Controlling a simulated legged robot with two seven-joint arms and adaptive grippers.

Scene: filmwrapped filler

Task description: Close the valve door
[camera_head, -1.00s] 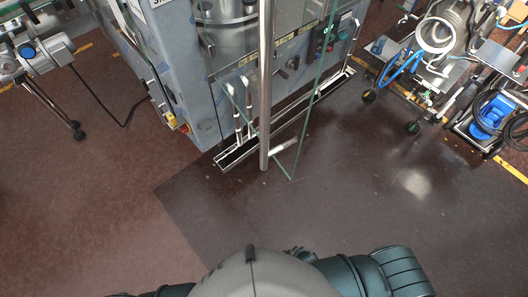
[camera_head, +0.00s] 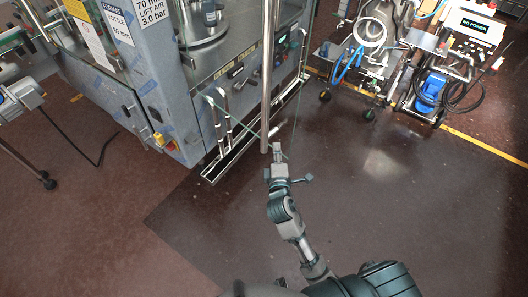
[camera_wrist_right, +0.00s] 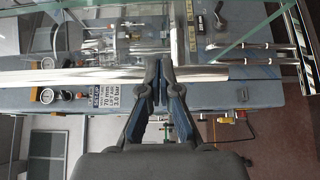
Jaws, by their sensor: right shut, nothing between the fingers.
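The glass valve door stands swung out from the filler machine, with a green-tinted glass edge (camera_head: 284,100) and an upright steel pole (camera_head: 267,75) along it. My right gripper (camera_head: 277,148) is in front of the machine, close to the lower end of the pole. In the right wrist view the gripper (camera_wrist_right: 161,66) has its blue-padded fingers together with nothing between them. There the steel pole (camera_wrist_right: 230,73) runs across the picture behind the fingertips, and I cannot tell if they touch it. The door's glass (camera_wrist_right: 255,38) shows above it. My left gripper is out of view.
The blue-grey machine (camera_head: 165,85) has a low steel-framed tray (camera_head: 222,165) along its foot. A wheeled pump cart (camera_head: 365,65) and a blue unit with hoses (camera_head: 430,88) stand at the right. The dark floor (camera_head: 400,220) in front is clear.

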